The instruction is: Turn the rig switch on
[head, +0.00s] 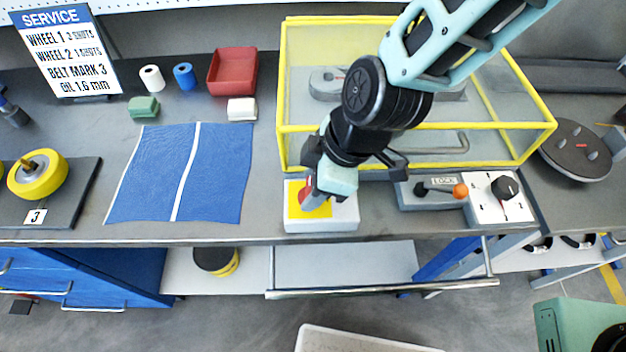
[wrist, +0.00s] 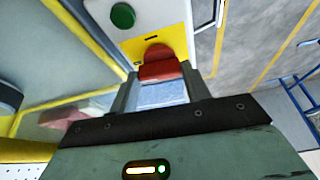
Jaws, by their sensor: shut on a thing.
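The switch box (head: 322,222) is a white block with a yellow face near the bench's front edge. A red knob (head: 306,197) shows at its left part, partly hidden by my gripper (head: 309,190). The fingers hide part of the knob and of the box in the head view.
A yellow-framed clear guard (head: 400,128) stands right behind the box. A LOCK lever with an orange end (head: 460,191) and a panel with a black dial (head: 505,187) are to the right. A blue cloth (head: 215,175) lies to the left.

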